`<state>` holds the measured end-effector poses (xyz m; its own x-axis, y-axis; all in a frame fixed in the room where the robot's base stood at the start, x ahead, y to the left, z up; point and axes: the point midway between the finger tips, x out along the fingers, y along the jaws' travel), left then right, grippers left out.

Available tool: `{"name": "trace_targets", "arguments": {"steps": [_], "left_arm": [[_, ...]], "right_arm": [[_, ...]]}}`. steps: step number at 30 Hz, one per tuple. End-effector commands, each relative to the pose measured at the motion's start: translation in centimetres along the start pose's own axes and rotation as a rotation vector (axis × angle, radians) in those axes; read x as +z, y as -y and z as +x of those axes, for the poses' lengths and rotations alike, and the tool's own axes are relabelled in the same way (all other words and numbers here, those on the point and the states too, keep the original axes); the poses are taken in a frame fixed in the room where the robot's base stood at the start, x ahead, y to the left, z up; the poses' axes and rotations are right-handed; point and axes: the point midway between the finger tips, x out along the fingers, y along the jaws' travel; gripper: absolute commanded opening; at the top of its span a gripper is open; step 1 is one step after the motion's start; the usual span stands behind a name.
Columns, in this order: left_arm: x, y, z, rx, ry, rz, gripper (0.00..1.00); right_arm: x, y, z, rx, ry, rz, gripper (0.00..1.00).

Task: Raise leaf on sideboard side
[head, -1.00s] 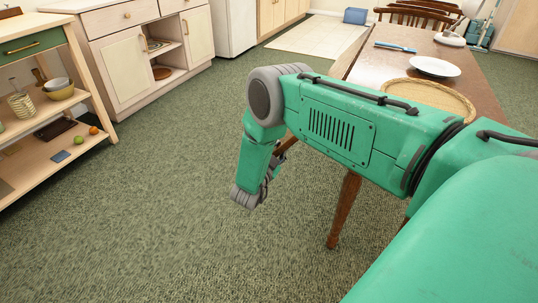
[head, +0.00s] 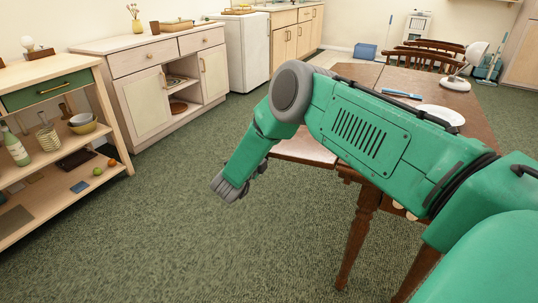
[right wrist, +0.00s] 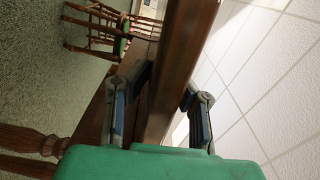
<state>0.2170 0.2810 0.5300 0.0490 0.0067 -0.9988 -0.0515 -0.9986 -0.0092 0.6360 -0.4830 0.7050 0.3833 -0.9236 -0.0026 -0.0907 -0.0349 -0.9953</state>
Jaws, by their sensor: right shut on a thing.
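The wooden table (head: 472,104) stands at the right of the head view. Its leaf (head: 305,150) sticks out on the side facing the sideboard (head: 140,97) and looks close to level with the top; my arm covers much of it. In the right wrist view the leaf (right wrist: 180,65) runs between the fingers of my right gripper (right wrist: 166,88), which is shut on its edge. My left gripper is not in view.
A plate (head: 442,115), a blue-handled utensil (head: 402,95) and a white lamp (head: 456,82) are on the table. Chairs (head: 425,57) stand behind it. A shelf unit (head: 50,95) stands at the left. Green carpet (head: 200,245) lies clear between.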

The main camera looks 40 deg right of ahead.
Motion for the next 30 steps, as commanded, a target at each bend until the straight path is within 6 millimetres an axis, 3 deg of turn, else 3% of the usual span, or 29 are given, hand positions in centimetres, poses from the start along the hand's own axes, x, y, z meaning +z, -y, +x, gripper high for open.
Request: {"name": "trace_targets", "arguments": {"steps": [1, 6, 23, 24, 26, 30], "left_arm": [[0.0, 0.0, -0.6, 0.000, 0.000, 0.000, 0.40], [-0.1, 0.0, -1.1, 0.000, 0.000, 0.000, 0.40], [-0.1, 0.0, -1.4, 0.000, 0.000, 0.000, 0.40], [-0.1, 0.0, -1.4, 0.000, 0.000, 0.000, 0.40], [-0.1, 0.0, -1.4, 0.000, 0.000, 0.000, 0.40], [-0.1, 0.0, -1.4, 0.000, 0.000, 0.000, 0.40]], "right_arm": [[0.1, 1.2, 0.1, -0.005, 0.001, 0.029, 0.00], [-0.1, 2.3, 0.1, -0.005, 0.001, 0.085, 0.00], [-0.3, 2.8, 0.2, -0.006, -0.002, 0.120, 0.00], [-0.3, 2.8, 0.2, -0.006, -0.002, 0.120, 0.22], [-0.3, 2.8, 0.2, -0.006, -0.002, 0.119, 0.39], [-0.3, 2.7, 0.1, -0.004, -0.002, 0.116, 0.39]]}}
